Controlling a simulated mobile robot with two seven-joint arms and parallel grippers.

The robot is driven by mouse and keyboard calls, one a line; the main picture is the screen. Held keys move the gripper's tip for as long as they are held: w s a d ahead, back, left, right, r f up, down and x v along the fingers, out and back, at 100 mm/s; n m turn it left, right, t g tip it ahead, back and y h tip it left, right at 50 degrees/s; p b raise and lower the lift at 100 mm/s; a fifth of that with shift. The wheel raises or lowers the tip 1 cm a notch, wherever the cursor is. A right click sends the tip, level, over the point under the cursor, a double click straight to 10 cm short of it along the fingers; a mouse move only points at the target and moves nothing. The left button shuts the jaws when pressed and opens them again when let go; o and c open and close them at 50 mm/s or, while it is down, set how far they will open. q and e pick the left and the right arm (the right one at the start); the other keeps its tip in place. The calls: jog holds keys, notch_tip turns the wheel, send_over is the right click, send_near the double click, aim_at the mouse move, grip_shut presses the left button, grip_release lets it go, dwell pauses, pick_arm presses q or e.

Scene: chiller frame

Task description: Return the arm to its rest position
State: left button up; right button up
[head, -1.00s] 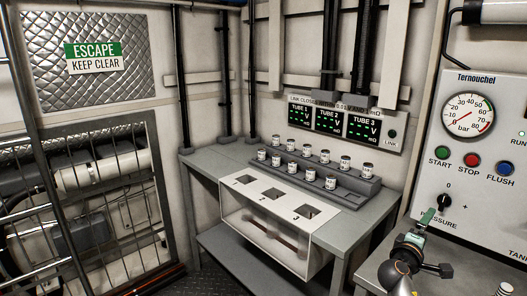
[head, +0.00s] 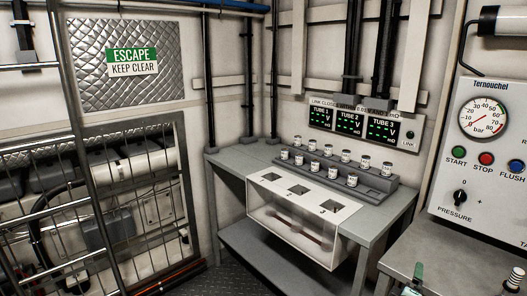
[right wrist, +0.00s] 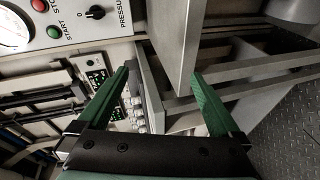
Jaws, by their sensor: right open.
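My right gripper (head: 413,279) shows only in part at the bottom edge of the head view, low in front of the grey bench at the right. In the right wrist view its two green fingers (right wrist: 161,76) are spread apart with nothing between them. The rest of the right arm is cut off by the frame. My left gripper is in neither view.
A grey table (head: 380,228) carries a slotted white-topped box (head: 272,178) and a stepped rack (head: 375,192) with several small cells. The grey bench (head: 428,245) stands under the gauge panel (head: 505,190). A barred frame (head: 155,215) is at left. Dark floor shows between.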

jog(key=s+a+f+m+g+y+p, duration=0.1)
jog(key=s+a+f+m+y+p, duration=0.15)
jog(key=s+a+f+y, duration=0.8)
jog(key=s+a+m+p, duration=0.1)
jog(key=s+a, duration=0.2)
jog(key=s, duration=0.4)
jog(key=s+a+f+m+g, duration=0.1)
jog(key=s+a, duration=0.3)
jog(key=s, duration=0.3)
jog(key=s+a+f+m+y+p, duration=0.1)
jog(key=s+a+m, duration=0.1)
jog(key=s+a, duration=0.2)
jog(key=s, duration=0.3)
jog(key=shift+a+g+p, duration=0.25)
jog(key=shift+g+p, duration=0.05)
jog(key=shift+g, duration=0.1)
jog(key=shift+f, duration=0.15)
jog(key=shift+c, duration=0.3)
